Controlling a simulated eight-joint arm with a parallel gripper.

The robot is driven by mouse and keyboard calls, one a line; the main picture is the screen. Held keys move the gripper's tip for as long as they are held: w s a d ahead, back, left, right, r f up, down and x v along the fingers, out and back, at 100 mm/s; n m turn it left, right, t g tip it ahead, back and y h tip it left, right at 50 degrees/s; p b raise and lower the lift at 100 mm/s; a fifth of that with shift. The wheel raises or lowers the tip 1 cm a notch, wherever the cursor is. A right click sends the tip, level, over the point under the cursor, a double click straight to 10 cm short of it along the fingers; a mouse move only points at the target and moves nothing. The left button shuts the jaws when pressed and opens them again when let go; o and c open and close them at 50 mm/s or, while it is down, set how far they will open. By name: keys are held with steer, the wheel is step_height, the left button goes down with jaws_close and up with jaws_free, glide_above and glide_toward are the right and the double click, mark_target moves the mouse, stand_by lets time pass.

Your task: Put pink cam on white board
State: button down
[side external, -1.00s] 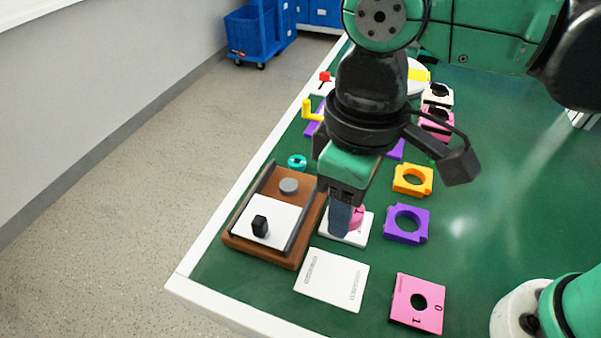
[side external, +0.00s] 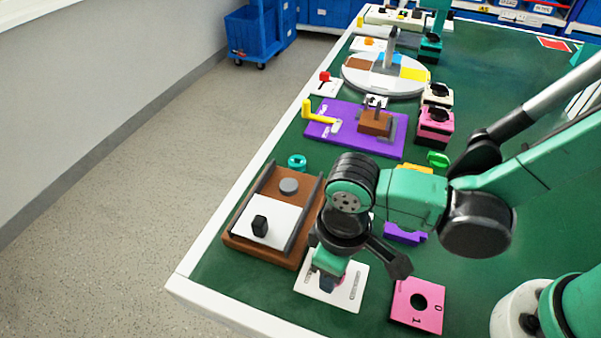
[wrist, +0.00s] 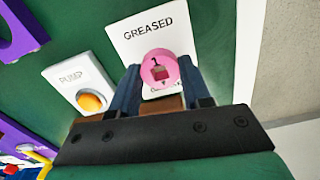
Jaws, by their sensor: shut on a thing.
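The pink cam (wrist: 158,67) is a round disc with a dark red mark on its face, held between the two fingers of my gripper (wrist: 161,84) in the wrist view. The white board (wrist: 138,24), printed "GREASED", lies flat behind the cam there. In the side view the white board (side external: 353,294) is at the front of the table, with my gripper (side external: 327,281) pointing down over it. The cam is mostly hidden by the gripper in that view. I cannot tell whether the cam touches the board.
The small white "PUMP" plate (wrist: 62,77) with an orange round part lies beside the board. A pink square plate (side external: 417,306) is at the right, and a wooden tray (side external: 236,243) with a white slab stands at the left. Green table shows between them.

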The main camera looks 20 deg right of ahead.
steer(key=shift+f, duration=0.3)
steer(key=shift+c, duration=2)
jaws_free()
step_height(320, 180, up, 12)
steer(key=w+d+m+t, duration=0.2)
steer(key=d+m+t, duration=0.1)
steer(key=d, duration=0.7)
steer(key=w+d+r+m+t, duration=0.1)
steer(key=w+d+m+t, duration=0.2)
steer(key=d, duration=0.7)
steer(key=shift+w+d+m+t, duration=0.15)
steer(key=shift+w+m+t, duration=0.15)
steer(key=shift+m+t, duration=0.35)
steer(key=shift+r, duration=0.1)
